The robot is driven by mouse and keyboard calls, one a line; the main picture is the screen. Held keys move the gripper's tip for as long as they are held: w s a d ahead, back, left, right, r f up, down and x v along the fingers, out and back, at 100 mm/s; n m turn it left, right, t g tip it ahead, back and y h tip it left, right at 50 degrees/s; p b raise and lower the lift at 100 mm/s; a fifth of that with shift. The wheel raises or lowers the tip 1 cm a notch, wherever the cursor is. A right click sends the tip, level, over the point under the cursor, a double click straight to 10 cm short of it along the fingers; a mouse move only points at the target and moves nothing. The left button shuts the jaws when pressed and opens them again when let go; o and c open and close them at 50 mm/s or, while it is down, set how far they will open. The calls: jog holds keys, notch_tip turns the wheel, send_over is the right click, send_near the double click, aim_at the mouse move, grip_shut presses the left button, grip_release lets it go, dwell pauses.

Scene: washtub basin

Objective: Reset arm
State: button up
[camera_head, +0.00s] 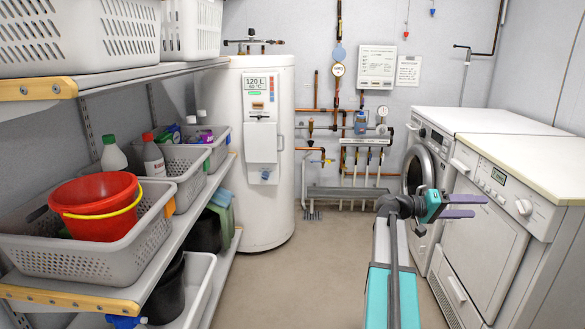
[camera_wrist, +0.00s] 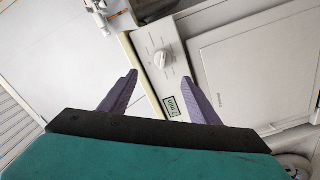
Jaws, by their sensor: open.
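My gripper (camera_head: 460,206) is at the end of my arm in the lower right of the head view. Its two purple fingers point right, toward the front of the nearer white machine (camera_head: 500,200). In the wrist view my gripper (camera_wrist: 160,92) is open, with its fingers apart and nothing between them. Beyond the fingers, the wrist view shows the machine's control panel (camera_wrist: 162,62) with a knob and a small green display. I cannot tell the exact gap between the fingers and the machine.
A shelf rack with a grey basket (camera_head: 90,258) holding a red bucket (camera_head: 98,205) stands at left. A white water heater (camera_head: 262,200) stands at the back. A washing machine (camera_head: 425,165) is beyond the nearer machine. The floor (camera_head: 290,285) between shelf and machines is clear.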

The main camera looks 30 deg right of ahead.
jog(key=w+a+f+n+t+h+p, duration=0.1)
jog(key=w+a+f+n+t+p, duration=0.4)
jog(key=w+a+p, duration=0.65)
jog(key=w+a+f+n+t+y+p, duration=0.1)
jog(key=w+a+f+n+p, duration=0.15)
jog(key=a+f, duration=0.55)
jog(key=w+a+f+n+t+y+p, duration=0.1)
jog(key=w+a+f+y+p, duration=0.15)
jog(key=a+f, duration=0.5)
jog(key=s+a+f+n+y+p, duration=0.2)
jog(key=s+a+f+p, duration=0.15)
jog(key=a+f, duration=0.45)
jog(key=s+a+f+n+y+p, duration=0.1)
jog(key=s+a+f+y+p, duration=0.3)
jog(key=a, duration=0.6)
jog(key=s+a+f+g+y+p, duration=0.1)
jog(key=s+a+f+y, duration=0.2)
jog(key=s+a, duration=0.5)
jog(key=s+a+f+n+g+y+p, duration=0.1)
jog(key=s+a+f+y, duration=0.2)
jog(key=s+a, duration=0.6)
jog(key=a+f, duration=0.1)
jog(key=a, duration=0.4)
jog(key=shift+s+a+f+y, duration=0.15)
jog(key=shift+a+f+y, duration=0.2)
jog(key=shift+f, duration=0.05)
jog(key=shift+c, duration=0.4)
